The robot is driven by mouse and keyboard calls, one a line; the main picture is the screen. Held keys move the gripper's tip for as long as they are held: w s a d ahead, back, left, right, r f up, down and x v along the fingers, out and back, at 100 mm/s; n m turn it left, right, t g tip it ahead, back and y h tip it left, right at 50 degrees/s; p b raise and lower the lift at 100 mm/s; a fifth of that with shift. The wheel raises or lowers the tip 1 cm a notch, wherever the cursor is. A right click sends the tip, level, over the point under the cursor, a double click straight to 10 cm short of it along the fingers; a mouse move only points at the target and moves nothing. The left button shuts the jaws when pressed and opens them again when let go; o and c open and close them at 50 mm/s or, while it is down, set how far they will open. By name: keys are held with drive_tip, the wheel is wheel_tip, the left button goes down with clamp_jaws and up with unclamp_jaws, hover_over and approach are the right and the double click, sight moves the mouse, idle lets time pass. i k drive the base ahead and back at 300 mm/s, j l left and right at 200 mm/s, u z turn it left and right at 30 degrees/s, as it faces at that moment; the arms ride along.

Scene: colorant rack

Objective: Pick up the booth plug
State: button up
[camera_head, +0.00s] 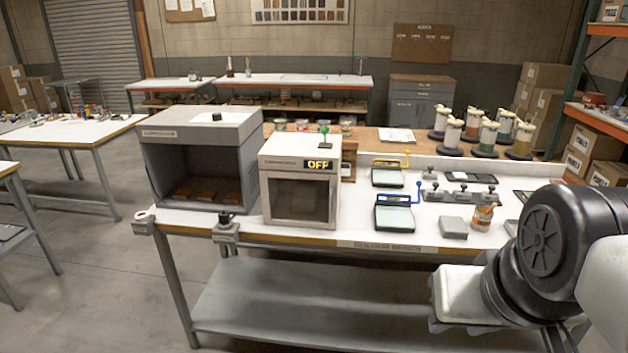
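A light-grey viewing booth (245,145) with an open front stands at the left end of the colour bench (355,230). Two small grey boxes are fixed at the bench's front-left edge. The right box (226,236) has a small dark plug-like piece (225,219) upright on it. The left box (144,228) has a whitish round piece (144,215) on it. I cannot tell for certain which piece is the booth plug. My arm shows at the lower right, far from both boxes; my gripper's fingers are not visible.
A smaller cabinet (302,150) with an "OFF" display stands right of the booth. Further right are two small scale-like devices (394,217), a grey block (454,228) and an orange-labelled can (483,217). Several colorant canisters (486,140) stand behind. The floor left of the bench (90,270) is clear.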

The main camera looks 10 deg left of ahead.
sight(224, 217)
drive_tip(key=u, duration=0.5)
drive_tip(key=j+u, duration=0.15)
drive_tip(key=u, duration=0.35)
drive_tip(key=j+u, duration=0.1)
drive_tip(key=u, duration=0.4)
drive_tip(key=i+z, duration=0.15)
drive_tip(key=z, duration=0.2)
drive_tip(key=i+z, duration=0.1)
drive_tip(key=z, duration=0.2)
drive_tip(key=i+j+z, duration=0.15)
drive_tip(key=z, duration=0.2)
drive_tip(key=i+j+z, duration=0.2)
drive_tip(key=i+j, duration=0.2)
drive_tip(key=i+j+z, duration=0.25)
drive_tip(key=j, duration=0.3)
drive_tip(key=i+j, duration=0.6)
drive_tip(key=j, duration=0.2)
drive_tip(key=i+j, duration=0.3)
drive_tip(key=j+z, duration=0.05)
drive_tip(key=j, duration=0.05)
